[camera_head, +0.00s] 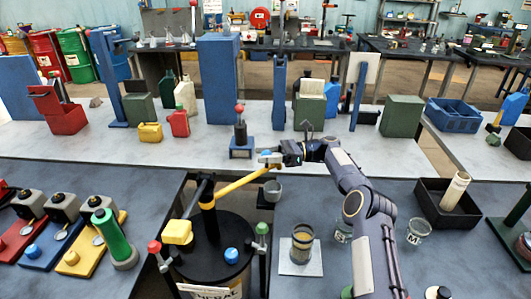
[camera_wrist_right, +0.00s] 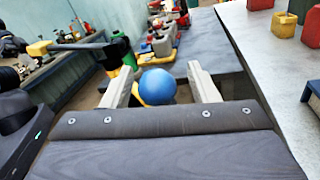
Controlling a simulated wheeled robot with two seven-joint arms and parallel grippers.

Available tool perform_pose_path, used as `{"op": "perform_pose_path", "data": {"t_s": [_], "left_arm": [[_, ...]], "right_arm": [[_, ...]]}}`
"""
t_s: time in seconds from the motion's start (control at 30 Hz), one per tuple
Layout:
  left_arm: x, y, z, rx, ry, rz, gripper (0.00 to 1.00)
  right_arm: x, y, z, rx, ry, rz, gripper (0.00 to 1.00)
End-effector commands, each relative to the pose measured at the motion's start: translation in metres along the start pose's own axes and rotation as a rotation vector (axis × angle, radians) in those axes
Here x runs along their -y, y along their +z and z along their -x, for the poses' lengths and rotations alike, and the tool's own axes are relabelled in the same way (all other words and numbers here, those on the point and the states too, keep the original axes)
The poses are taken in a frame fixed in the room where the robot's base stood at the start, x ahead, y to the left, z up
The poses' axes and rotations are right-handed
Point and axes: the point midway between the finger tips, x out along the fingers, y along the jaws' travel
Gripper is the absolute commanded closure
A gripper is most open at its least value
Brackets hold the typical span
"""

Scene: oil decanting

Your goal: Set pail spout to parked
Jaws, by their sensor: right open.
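The pail is a black drum (camera_head: 215,255) at the lower middle of the head view, with a black post rising from its lid. A yellow arm, which looks like the spout (camera_head: 240,183), runs from the post up and to the right. A blue ball knob (camera_head: 266,154) shows near its far end. My right gripper (camera_head: 270,158) is at that end. In the right wrist view the blue knob (camera_wrist_right: 157,87) lies between the two open pale fingers, with gaps visible at its sides. My left gripper is not in view.
A grey cup (camera_head: 272,191) sits just below the spout's end. A yellow block (camera_head: 177,232) is at the drum's left. A jar (camera_head: 302,243) stands on a pale square to the right, and a black tray (camera_head: 447,204) lies farther right. A raised grey bench (camera_head: 330,150) runs behind.

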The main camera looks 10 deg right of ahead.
Motion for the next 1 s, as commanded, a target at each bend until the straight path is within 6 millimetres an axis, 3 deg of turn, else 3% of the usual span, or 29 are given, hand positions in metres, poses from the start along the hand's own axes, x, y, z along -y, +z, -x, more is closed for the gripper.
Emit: {"op": "perform_pose_path", "data": {"t_s": [0.2,0.43,0.63,1.0], "left_arm": [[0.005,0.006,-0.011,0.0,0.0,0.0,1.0],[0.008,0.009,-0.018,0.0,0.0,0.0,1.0],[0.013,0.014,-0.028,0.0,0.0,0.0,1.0],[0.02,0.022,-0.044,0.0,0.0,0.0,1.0]], "right_arm": [[-0.005,0.029,0.0,0.001,-0.001,0.007,0.46],[-0.03,0.046,-0.003,0.0,0.0,0.004,0.46],[-0.066,0.075,-0.007,-0.001,0.0,0.006,0.46],[-0.136,0.091,-0.017,-0.001,0.0,0.003,0.46]]}}
